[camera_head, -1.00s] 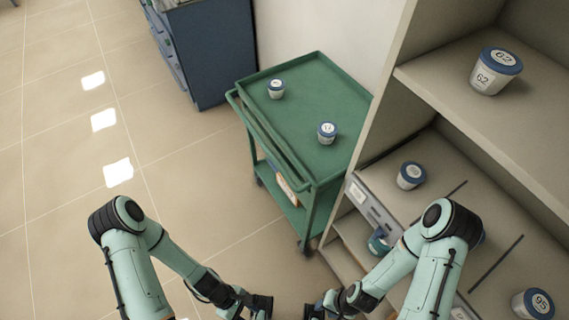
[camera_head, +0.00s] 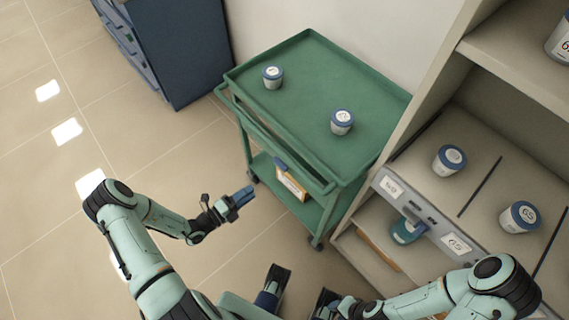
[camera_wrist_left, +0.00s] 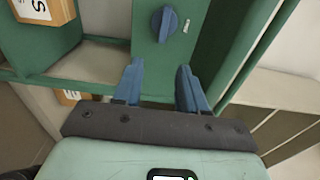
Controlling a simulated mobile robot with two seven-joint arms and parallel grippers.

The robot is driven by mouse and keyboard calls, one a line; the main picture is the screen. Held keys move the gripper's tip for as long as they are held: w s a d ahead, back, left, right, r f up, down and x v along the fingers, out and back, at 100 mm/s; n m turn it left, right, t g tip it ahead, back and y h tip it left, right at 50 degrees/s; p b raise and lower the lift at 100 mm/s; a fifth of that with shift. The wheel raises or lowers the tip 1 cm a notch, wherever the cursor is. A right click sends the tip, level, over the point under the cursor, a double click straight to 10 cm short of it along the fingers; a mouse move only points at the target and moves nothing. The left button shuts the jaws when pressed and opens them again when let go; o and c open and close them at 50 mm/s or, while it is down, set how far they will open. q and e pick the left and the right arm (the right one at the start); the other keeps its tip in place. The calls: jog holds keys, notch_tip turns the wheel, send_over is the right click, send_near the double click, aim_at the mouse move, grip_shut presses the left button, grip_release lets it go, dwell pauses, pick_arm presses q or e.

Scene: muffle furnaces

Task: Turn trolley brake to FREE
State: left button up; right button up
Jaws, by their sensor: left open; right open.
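The green trolley (camera_head: 310,85) stands against the wall beside the shelf unit. In the left wrist view a round blue knob (camera_wrist_left: 165,24) sits on a green trolley panel (camera_wrist_left: 150,50), with its raised grip roughly upright in the picture. A small pale label is just right of the knob, too small to read. My left gripper (camera_head: 240,196) is in front of the trolley's near side. In the wrist view its two blue fingers (camera_wrist_left: 159,68) are apart and empty, short of the knob. My right gripper (camera_head: 323,298) is low at the picture's bottom, open, with no object visible in it.
Two blue-lidded tubs (camera_head: 272,77) (camera_head: 342,121) stand on the trolley's top. A labelled wooden box (camera_head: 291,184) is on its lower level, also in the wrist view (camera_wrist_left: 45,10). The shelf unit (camera_head: 440,70) with more tubs is at right. Open floor lies left.

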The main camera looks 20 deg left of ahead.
aim_at(278, 166)
pick_arm(q)
jog(key=shift+n+y, duration=0.3)
jog(key=shift+n, duration=0.1)
jog(key=x, duration=0.9)
jog(key=a+b+x, duration=0.1)
jog(key=x, duration=0.3)
jog(key=shift+w+r, duration=0.35)
jog(key=shift+w, duration=0.15)
grip_shut()
